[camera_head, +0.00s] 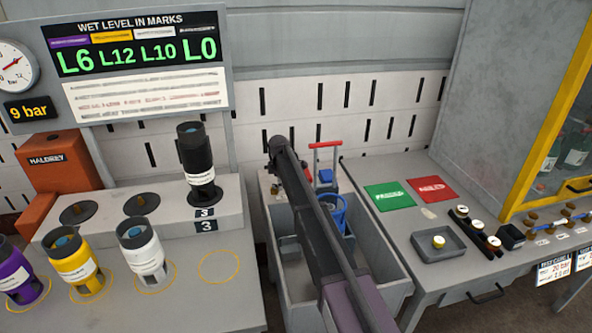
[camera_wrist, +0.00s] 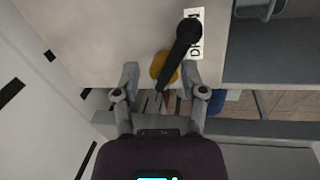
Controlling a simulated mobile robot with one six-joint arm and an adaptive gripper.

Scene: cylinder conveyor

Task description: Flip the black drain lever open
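In the wrist view, the black drain lever (camera_wrist: 180,52) is a long dark bar with a round end beside a partly covered white label (camera_wrist: 195,30). It slants down and left. My gripper (camera_wrist: 159,75) is open, with its two grey fingers apart. The lever's lower end shows between the fingers, and its shaft passes close to the right finger. I cannot tell whether they touch. In the head view, my dark arm crosses the sink area, and I cannot clearly make out the lever or the fingertips there.
A yellow round thing (camera_wrist: 160,66) lies between the fingers in the wrist view. In the head view, a grey basin (camera_head: 384,287) is under my arm, with a blue bucket (camera_head: 338,212) and red handle (camera_head: 325,144) nearby. A black cylinder (camera_head: 197,162) stands left; a bench (camera_head: 408,248) is right.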

